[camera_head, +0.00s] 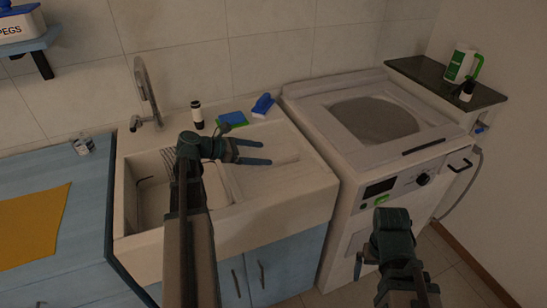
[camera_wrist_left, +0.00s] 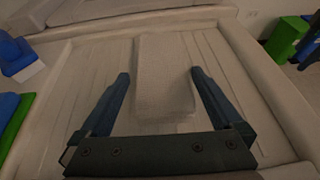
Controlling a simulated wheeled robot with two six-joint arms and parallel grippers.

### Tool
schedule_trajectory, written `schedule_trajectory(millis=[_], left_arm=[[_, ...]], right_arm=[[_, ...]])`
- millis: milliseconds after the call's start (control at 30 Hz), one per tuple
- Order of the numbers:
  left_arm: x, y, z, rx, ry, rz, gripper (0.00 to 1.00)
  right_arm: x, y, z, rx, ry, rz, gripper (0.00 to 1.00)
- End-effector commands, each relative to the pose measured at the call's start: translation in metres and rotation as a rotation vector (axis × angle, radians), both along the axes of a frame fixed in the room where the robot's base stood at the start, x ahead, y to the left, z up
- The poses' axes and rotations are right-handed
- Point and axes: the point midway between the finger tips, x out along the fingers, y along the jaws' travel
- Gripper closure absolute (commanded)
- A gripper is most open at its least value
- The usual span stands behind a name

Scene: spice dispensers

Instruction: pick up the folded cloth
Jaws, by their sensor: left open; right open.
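The folded cloth (camera_wrist_left: 165,75) is a pale beige, flat rectangular bundle on the ribbed drainboard (camera_wrist_left: 85,65) of the sink. In the left wrist view it lies between the two fingers of my open left gripper (camera_wrist_left: 160,92), with a gap on each side. In the head view my left gripper (camera_head: 265,152) is over the drainboard with its fingers apart. The cloth is hard to tell from the pale drainboard there. My right gripper (camera_head: 362,264) is open and empty, low in front of the washing machine, partly hidden by its own wrist.
The sink basin (camera_head: 155,200) is left of the drainboard. A green and blue sponge (camera_head: 232,119), a blue brush (camera_head: 262,105) and a dark-banded bottle (camera_head: 197,115) stand along the back edge. The washing machine (camera_head: 300,95) is on the right. An orange mat (camera_head: 35,225) lies on the blue counter.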

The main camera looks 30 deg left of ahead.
Motion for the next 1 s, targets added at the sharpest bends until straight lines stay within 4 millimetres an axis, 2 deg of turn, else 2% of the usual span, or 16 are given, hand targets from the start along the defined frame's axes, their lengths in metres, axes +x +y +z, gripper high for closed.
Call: schedule_trajectory(millis=[400,667,1000], left_arm=[[0.032,-0.034,-0.015,0.000,0.000,-0.002,0.00],[0.034,-0.036,-0.014,0.000,0.000,0.000,0.02],[0.034,-0.035,-0.014,0.000,0.000,0.000,0.63]], right_arm=[[0.000,0.000,-0.015,0.000,0.000,0.000,0.01],[0.000,0.000,-0.014,0.000,0.000,0.000,0.01],[0.000,0.000,-0.014,0.000,0.000,0.000,0.01]])
